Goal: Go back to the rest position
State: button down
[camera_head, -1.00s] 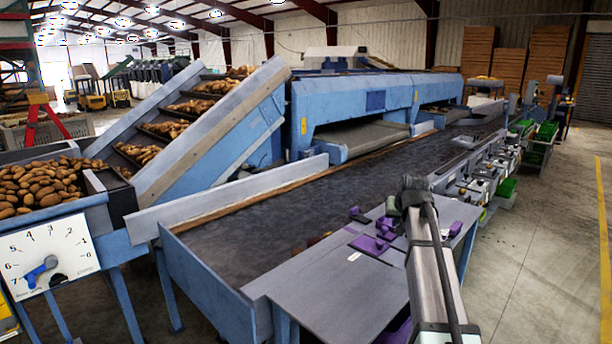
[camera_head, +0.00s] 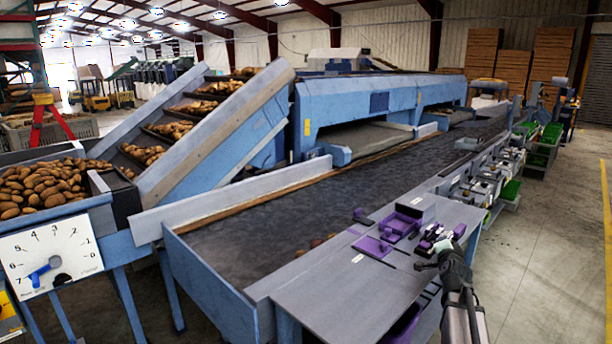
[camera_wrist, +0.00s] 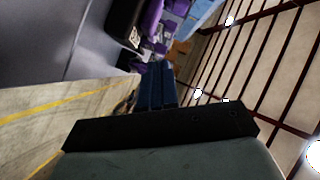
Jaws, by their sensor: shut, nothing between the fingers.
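My gripper (camera_head: 441,252) is at the right end of the grey side table in the head view, beside the purple parts there. Only its dark end shows, small and partly hidden by my arm. In the wrist view its dark blue fingers (camera_wrist: 156,86) are together and hold nothing. The view is tilted, with floor to the left and the roof to the right.
The grey side table (camera_head: 345,295) bears a purple tray (camera_head: 400,224), a flat purple piece (camera_head: 372,247) and other purple parts. The dark conveyor belt (camera_head: 260,225) runs behind it. Open concrete floor (camera_head: 545,270) lies to the right.

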jog(key=s+d+f+m+g+h, duration=0.1)
jog(key=s+d+f+m+h, duration=0.2)
jog(key=s+d+f+m, duration=0.25)
jog(key=s+d+f+m+h, duration=0.2)
jog(key=d+f+m+h, duration=0.15)
jog(key=d+f, duration=0.35)
jog(key=s+a+f+n+g+y, duration=0.3)
jog(key=s+a+f+n, duration=0.1)
jog(key=a+f, duration=0.55)
jog(key=s+a+f+n+g+y, duration=0.2)
jog(key=s+a+f+n+y, duration=0.2)
jog(key=a+f, duration=0.55)
jog(key=s+a+f+n+g+y, duration=0.4)
jog(key=a+f, duration=0.3)
jog(key=f, duration=0.5)
jog(key=s+a+f+n+g, duration=0.2)
jog(key=s+a+f, duration=0.15)
jog(key=s, duration=0.35)
jog(key=s+a+f+n+g, duration=0.2)
jog(key=s+a+f, duration=0.15)
jog(key=s, duration=0.35)
jog(key=s+a+f+n+g, duration=0.2)
jog(key=s+a+f, duration=0.15)
jog(key=s, duration=0.35)
jog(key=s+a+f+n+g, duration=0.1)
jog(key=s+n+g, duration=0.4)
jog(key=s, duration=1.4)
jog(key=shift+s+a+n+g+h, duration=0.15)
jog(key=shift+a+n+g+h, duration=0.2)
jog(key=shift+a+g, duration=0.35)
